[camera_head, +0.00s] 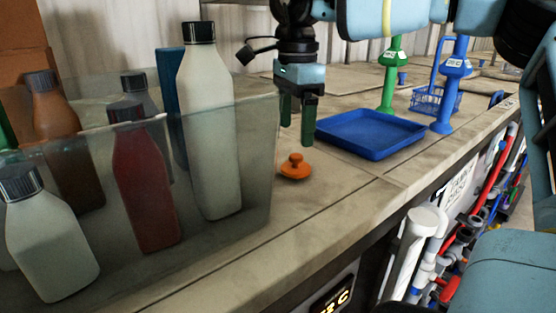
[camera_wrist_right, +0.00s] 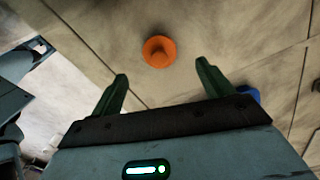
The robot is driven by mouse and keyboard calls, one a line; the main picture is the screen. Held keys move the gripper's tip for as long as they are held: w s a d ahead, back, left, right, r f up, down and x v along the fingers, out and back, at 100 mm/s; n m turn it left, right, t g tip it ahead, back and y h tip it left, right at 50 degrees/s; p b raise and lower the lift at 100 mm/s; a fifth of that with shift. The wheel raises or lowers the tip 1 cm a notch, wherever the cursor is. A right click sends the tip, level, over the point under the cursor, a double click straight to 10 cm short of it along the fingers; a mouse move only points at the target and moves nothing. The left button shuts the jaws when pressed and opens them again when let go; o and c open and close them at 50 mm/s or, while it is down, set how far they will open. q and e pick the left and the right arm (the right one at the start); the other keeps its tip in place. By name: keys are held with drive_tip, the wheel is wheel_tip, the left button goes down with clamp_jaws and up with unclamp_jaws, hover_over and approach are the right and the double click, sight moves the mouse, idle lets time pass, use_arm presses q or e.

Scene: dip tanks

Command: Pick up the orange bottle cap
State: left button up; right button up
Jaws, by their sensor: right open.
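The orange bottle cap (camera_head: 295,167) lies on the stone-like counter, just right of the clear bin. It is a flat disc with a raised knob on top. It also shows in the right wrist view (camera_wrist_right: 160,51), beyond the fingertips and between their lines. My right gripper (camera_head: 297,138) points down above the counter, close to the cap and apart from it. Its two green fingers (camera_wrist_right: 163,72) are spread with nothing between them. My left gripper is not in view.
A clear bin (camera_head: 262,150) with several bottles stands left of the cap. A blue tray (camera_head: 365,153) lies to the right, with a green stand (camera_head: 389,80) and a blue stand (camera_head: 447,95) behind. The counter's front edge runs below the cap.

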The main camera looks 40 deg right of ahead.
sight(297, 155)
drive_tip(key=shift+s, duration=0.35)
drive_tip(key=shift+s+f, duration=0.1)
drive_tip(key=shift+f, duration=0.3)
drive_tip(key=shift+w+f, duration=0.2)
drive_tip(key=shift+f, duration=0.7)
drive_tip(key=shift+d+f, duration=0.2)
drive_tip(key=shift+f, duration=2.35)
drive_tip(key=c, duration=1.1)
drive_tip(key=shift+r, duration=0.1)
wheel_tip(297, 155, up, 10)
drive_tip(key=shift+r, duration=0.1)
